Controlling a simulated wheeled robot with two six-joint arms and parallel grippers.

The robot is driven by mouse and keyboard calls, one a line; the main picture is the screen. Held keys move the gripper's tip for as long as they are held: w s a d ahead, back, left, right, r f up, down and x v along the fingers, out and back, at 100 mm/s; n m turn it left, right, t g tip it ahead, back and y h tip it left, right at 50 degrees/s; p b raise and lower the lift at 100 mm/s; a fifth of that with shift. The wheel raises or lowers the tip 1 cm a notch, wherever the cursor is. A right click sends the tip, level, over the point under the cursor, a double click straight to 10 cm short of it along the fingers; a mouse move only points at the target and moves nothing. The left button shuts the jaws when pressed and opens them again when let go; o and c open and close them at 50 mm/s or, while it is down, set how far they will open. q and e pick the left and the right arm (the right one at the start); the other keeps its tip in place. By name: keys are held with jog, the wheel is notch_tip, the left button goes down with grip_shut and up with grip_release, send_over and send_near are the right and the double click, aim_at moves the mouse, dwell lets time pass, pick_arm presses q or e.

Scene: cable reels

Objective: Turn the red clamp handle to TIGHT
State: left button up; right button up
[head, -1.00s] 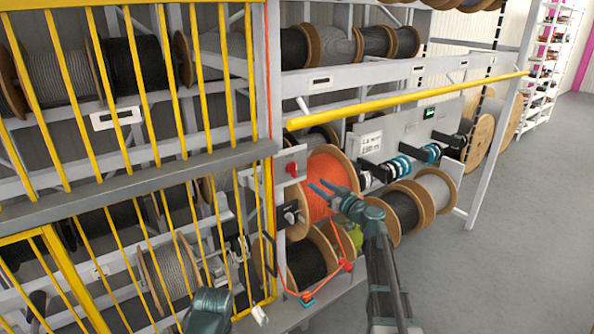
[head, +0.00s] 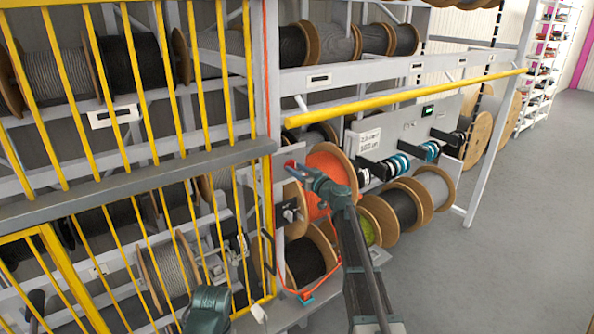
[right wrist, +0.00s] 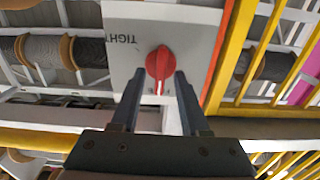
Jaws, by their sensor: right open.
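The red clamp handle (right wrist: 159,66) is a round knob with a white pointer line, on a pale panel (right wrist: 125,78). In the right wrist view its pointer is toward the bottom of the picture, and the word TIGHT stands upside down at the upper left. My right gripper (right wrist: 159,72) is open, with one finger on each side of the knob's pointer part. I cannot tell whether the fingers touch it. In the head view the right gripper (head: 294,168) mostly covers the handle.
An orange cable reel (head: 318,160) stands just beside my right gripper. A long yellow bar (head: 410,97) runs above my right arm. A yellow barred fence (head: 160,90) fills the left. Grey floor (head: 520,220) is clear at the right.

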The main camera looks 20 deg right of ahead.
grip_shut()
jog(key=shift+m, duration=0.4)
jog(key=m, duration=1.5)
jog(key=f+m+b, duration=0.1)
jog(key=m, duration=0.6)
jog(key=shift+d+m, duration=0.25)
jog(key=shift+m, duration=0.35)
dwell(0.3)
